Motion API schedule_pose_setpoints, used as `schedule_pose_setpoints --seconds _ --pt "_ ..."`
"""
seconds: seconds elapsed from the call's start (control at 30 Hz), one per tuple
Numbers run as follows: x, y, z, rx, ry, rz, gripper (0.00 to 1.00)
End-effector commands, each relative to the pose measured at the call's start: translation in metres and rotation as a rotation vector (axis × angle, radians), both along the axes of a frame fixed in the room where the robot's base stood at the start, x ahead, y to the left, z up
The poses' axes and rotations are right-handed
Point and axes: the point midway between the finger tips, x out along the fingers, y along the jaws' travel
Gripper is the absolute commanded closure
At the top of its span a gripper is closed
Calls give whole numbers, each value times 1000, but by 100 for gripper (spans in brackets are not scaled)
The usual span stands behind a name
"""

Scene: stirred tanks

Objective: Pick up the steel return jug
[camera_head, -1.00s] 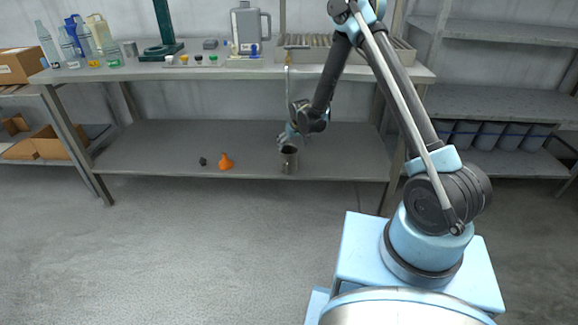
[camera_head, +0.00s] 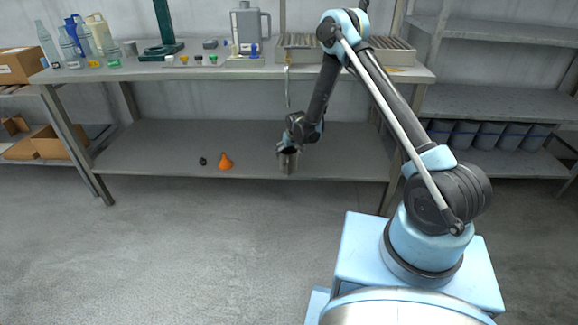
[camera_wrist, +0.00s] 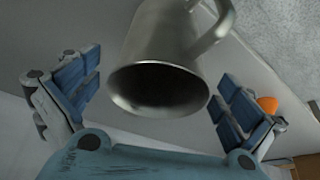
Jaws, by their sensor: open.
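The steel return jug (camera_head: 288,163) is a grey metal cup with a side handle. It is on the lower shelf of the bench, near its front edge. In the wrist view the jug (camera_wrist: 165,50) fills the middle, with its dark open mouth towards the camera and its handle at upper right. My gripper (camera_head: 288,147) is at the jug's top in the head view. In the wrist view my gripper (camera_wrist: 160,78) is open, with one blue-padded finger on each side of the jug and visible gaps between.
An orange funnel (camera_head: 225,161) and a small black object (camera_head: 203,161) are on the lower shelf (camera_head: 150,150) left of the jug. The bench top (camera_head: 200,73) above holds bottles, a green stand and a grey pitcher (camera_head: 247,30). The floor in front is clear.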

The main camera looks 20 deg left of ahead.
Motion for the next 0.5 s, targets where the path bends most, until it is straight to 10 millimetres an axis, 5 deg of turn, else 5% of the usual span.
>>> schedule_pose_setpoints --seconds 0.23,0.5 --pt "0 0 -1 0 0 0 0" --pt "0 0 -1 0 0 0 59"
